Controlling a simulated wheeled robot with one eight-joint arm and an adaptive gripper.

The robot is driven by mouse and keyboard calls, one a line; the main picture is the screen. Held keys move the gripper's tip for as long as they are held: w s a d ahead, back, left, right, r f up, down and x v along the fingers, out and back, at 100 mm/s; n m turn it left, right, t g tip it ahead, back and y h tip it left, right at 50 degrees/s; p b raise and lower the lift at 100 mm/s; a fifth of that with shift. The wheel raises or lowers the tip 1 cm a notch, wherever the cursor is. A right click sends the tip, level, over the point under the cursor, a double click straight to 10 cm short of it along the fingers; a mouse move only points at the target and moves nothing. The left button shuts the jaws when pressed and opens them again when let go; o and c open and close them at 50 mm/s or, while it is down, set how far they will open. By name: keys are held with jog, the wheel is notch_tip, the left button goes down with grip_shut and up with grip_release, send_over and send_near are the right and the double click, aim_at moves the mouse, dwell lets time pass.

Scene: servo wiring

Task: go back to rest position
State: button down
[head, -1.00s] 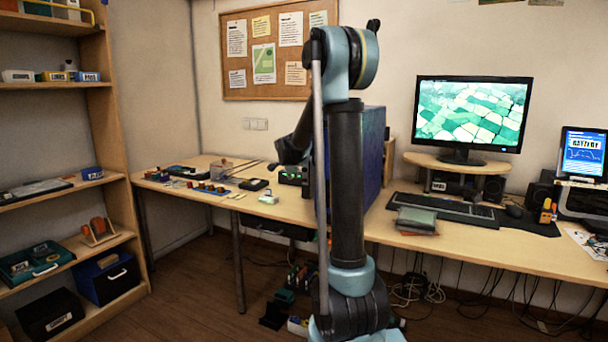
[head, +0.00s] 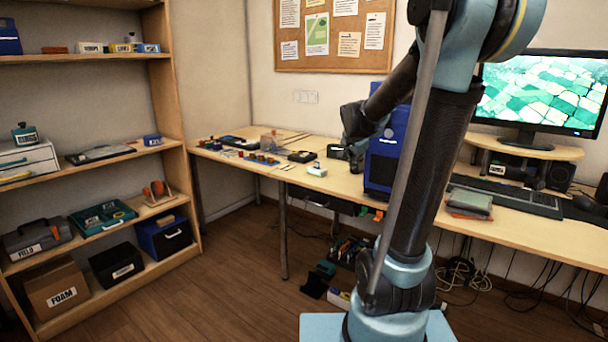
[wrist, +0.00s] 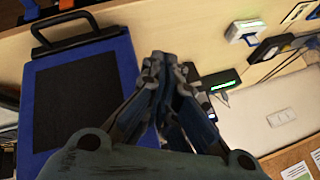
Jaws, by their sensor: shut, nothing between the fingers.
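My gripper (wrist: 168,62) shows in the wrist view with its fingers together and nothing between them. In the head view my arm is raised in front of the desk (head: 330,180), and its end is folded toward the left, by the blue case. The fingertips are too small and dark to make out there. The blue case (wrist: 128,70) with a dark panel and a black handle lies left of my fingers in the wrist view. It stands upright on the desk in the head view (head: 380,168), partly hidden by my arm.
A black device with a green display (wrist: 220,80) and a white-green block (wrist: 244,30) sit near the fingers. Small parts lie at the desk's left end. A monitor (head: 540,92) and keyboard (head: 508,196) stand right. A shelf (head: 176,100) stands left; floor (head: 235,275) between is clear.

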jog(key=s+f+n+g, duration=0.1)
jog(key=s+f+n, duration=0.2)
jog(key=s, duration=0.8)
jog(key=s+f+n+g+y, duration=0.1)
jog(key=s+f+n, duration=0.3)
jog(key=s, duration=0.8)
jog(key=s+f+n+g+y, duration=0.1)
jog(key=s+f+n+g, duration=0.2)
jog(key=s+f, duration=0.4)
jog(key=s+n, duration=0.1)
jog(key=s, duration=0.4)
jog(key=shift+f, duration=0.1)
jog(key=shift+w+f, duration=0.2)
jog(key=shift+w, duration=0.3)
jog(key=c, duration=2.3)
grip_release()
